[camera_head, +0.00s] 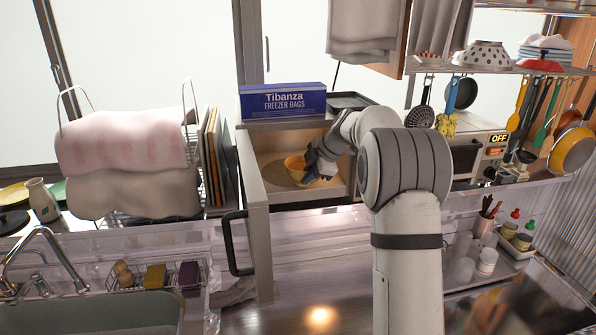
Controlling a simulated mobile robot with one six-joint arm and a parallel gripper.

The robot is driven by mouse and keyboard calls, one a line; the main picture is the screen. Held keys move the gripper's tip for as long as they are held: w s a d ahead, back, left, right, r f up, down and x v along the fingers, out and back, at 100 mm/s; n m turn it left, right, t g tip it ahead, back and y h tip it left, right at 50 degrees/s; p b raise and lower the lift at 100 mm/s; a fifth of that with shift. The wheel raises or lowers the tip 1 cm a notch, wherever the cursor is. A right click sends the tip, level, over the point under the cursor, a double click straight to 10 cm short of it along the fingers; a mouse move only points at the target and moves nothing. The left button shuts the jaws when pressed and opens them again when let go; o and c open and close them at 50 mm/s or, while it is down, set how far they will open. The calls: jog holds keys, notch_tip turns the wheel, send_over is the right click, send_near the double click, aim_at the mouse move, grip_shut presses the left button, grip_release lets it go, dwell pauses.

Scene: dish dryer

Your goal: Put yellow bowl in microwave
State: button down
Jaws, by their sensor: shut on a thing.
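The yellow bowl (294,168) is inside an open, box-shaped compartment with a warm beige interior (270,150), which looks like the microwave. Its door (256,232) is swung open toward me on the left and has a black handle (234,243). My gripper (310,174) reaches into the compartment from the right and is shut on the right side of the yellow bowl. The fingers partly hide the bowl's right edge. I cannot tell whether the bowl touches the compartment floor.
A blue freezer bags box (283,102) and a dark tray (350,100) sit on top of the compartment. Cutting boards (215,160) and a cloth-draped rack (122,145) stand left. A white appliance marked OFF (496,152) is at right. A sink (95,318) is front left.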

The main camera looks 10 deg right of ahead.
jog(key=shift+w+a+r+p, duration=0.1)
jog(key=shift+w+a+p, duration=0.35)
jog(key=shift+w, duration=0.25)
jog(key=shift+a+f, duration=0.2)
jog(key=shift+f, duration=0.6)
jog(key=c, duration=1.5)
grip_release()
jog(key=shift+f, duration=0.1)
